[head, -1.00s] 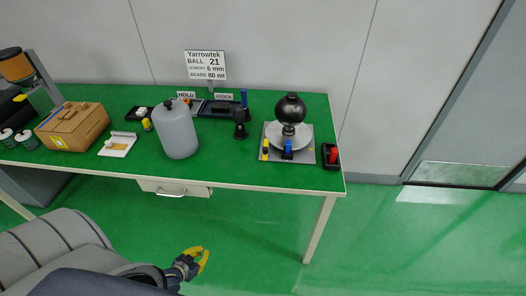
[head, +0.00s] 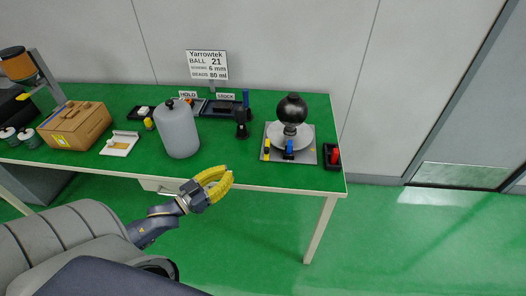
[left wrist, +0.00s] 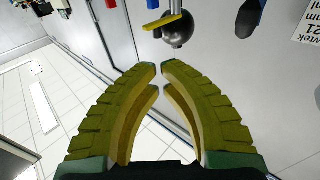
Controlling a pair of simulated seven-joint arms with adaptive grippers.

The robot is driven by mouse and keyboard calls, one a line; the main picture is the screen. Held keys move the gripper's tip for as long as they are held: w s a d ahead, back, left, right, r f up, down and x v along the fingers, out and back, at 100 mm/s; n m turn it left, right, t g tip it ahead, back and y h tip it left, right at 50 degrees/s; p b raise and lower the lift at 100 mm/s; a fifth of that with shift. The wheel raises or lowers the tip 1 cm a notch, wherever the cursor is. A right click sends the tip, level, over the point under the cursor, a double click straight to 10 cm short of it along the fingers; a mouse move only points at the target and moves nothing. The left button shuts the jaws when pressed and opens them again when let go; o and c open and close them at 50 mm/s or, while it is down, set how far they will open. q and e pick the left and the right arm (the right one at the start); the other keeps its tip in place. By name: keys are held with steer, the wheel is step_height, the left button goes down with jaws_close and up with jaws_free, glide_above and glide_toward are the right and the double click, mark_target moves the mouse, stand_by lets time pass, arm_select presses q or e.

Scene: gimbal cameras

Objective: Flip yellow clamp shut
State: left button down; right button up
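The yellow clamp (head: 266,152) stands upright at the front left of a grey plate (head: 308,159), beside a blue clamp (head: 289,149). Behind them a black ball (head: 292,108) sits over a white round dish (head: 304,134). In the left wrist view a yellow bar (left wrist: 162,22), apparently the clamp, shows in front of the ball (left wrist: 178,33). My left gripper (head: 231,178) has yellow ribbed fingers and is off the table's front edge, left of and nearer than the clamp. Its tips (left wrist: 159,70) are close together with a narrow, empty gap. My right gripper is out of view.
A grey canister (head: 178,132) stands left of the plate. A dark stand (head: 242,123) is between them, and a black box with a red part (head: 332,158) is to the right. A cardboard box (head: 77,124) is far left. The table front before the plate is clear.

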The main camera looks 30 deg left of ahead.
arm_select(q)
steer(key=shift+d+r, duration=0.2)
steer(key=shift+r, duration=0.05)
steer(key=shift+w, duration=0.15)
steer(key=x, duration=1.3)
steer(key=shift+w+r, duration=0.2)
steer(key=shift+w, duration=0.15)
steer(key=shift+d, duration=0.15)
steer(key=shift+d, duration=0.2)
